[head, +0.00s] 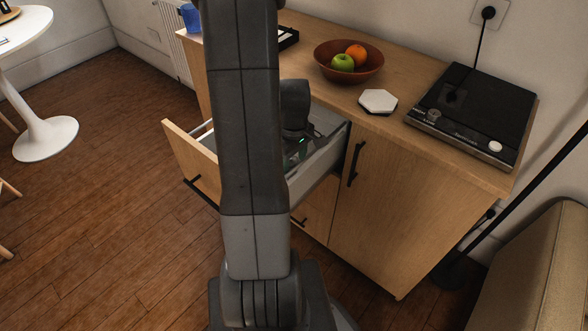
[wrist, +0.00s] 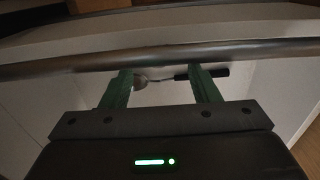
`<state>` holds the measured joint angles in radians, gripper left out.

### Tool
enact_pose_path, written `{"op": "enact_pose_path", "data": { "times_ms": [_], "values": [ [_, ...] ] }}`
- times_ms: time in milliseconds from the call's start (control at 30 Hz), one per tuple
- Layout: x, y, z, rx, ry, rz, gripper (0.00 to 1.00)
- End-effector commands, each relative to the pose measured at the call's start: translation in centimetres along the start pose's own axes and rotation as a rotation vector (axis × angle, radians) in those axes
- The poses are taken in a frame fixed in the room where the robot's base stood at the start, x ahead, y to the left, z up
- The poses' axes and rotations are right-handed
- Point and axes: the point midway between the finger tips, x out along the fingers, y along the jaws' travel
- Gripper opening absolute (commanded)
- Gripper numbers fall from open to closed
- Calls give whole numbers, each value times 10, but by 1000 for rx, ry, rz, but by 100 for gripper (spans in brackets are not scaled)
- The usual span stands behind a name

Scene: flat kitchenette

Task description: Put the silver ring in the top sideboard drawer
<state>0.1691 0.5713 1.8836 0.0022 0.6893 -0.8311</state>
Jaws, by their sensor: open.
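The top sideboard drawer (head: 183,157) is pulled open, with its wooden front to the left and its grey side wall (head: 322,158) to the right. My gripper (wrist: 160,72) is open, its two green fingers apart. In the head view it is over or in the drawer, mostly hidden by my arm. In the wrist view a grey drawer edge (wrist: 60,68) crosses close to the fingertips. I cannot make out the silver ring in either view; my arm covers much of the drawer's inside.
A utensil with a dark handle (wrist: 218,72) shows between and behind the fingers in the wrist view. A sofa (head: 540,265) stands at right.

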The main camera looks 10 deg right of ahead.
Motion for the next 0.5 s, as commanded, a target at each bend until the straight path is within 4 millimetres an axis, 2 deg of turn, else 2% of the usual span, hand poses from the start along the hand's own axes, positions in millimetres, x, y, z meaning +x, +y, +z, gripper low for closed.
{"op": "enact_pose_path", "data": {
  "times_ms": [33, 200, 333, 500],
  "values": [
    [-15, 1, -1, -1, 3, 4, 55],
    [-42, 1, -1, -1, 3, 4, 55],
    [-52, 1, -1, -2, 2, 3, 55],
    [-55, 1, 0, -2, 1, 3, 55]
  ]
}}
